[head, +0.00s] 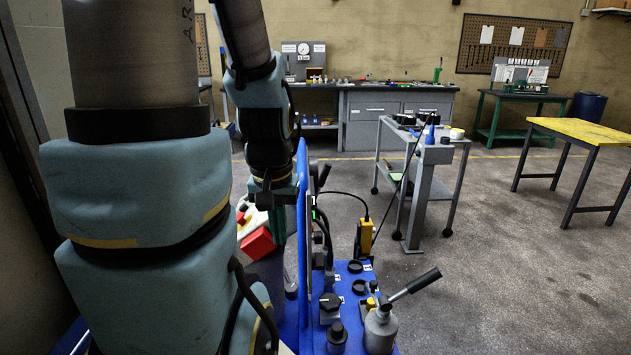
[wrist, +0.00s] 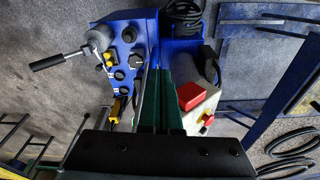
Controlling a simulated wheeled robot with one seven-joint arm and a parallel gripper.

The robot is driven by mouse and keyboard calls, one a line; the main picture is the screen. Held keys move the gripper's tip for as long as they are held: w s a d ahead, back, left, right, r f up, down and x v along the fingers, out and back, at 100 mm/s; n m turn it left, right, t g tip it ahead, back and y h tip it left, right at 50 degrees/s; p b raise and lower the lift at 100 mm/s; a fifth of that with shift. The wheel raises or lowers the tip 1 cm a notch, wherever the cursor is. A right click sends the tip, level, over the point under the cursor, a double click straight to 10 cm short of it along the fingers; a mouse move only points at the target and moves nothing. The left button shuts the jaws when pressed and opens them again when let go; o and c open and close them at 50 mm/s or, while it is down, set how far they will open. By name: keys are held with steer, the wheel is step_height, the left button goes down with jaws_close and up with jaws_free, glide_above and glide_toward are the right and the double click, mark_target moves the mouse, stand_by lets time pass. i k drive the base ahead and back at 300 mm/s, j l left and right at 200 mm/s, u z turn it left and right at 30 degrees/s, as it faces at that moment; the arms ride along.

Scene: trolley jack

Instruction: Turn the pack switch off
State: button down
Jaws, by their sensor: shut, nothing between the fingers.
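My gripper (head: 278,236) hangs with its green fingers closed and empty, just left of the upright blue panel (head: 303,195) of the blue trolley. In the wrist view the fingers (wrist: 163,82) point between the control deck on the left and a pale box (wrist: 208,102) on the right. The pale box carries a red block (wrist: 191,96) and a red knob on yellow (wrist: 208,119); the fingers appear apart from both. A black rotary knob (head: 330,303) and several black caps sit on the blue deck. I cannot tell which of these is the pack switch.
A grey lever pump (head: 381,328) stands on the deck, its handle reaching right. A yellow pendant (head: 365,236) hangs on a black cable beyond it. A grey cart (head: 435,155) and a yellow-topped table (head: 580,130) stand farther back. Floor between them is clear.

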mark_target(317, 258)
steer(key=u, duration=3.05)
steer(key=k+l+u, duration=0.25)
steer(key=k, duration=0.5)
steer(key=k+u, duration=0.3)
steer(key=k, duration=2.45)
steer(key=k+z, duration=0.25)
steer(key=z, duration=0.15)
steer(key=k+l+z, duration=0.1)
steer(key=k+z, duration=0.25)
steer(key=i, duration=0.1)
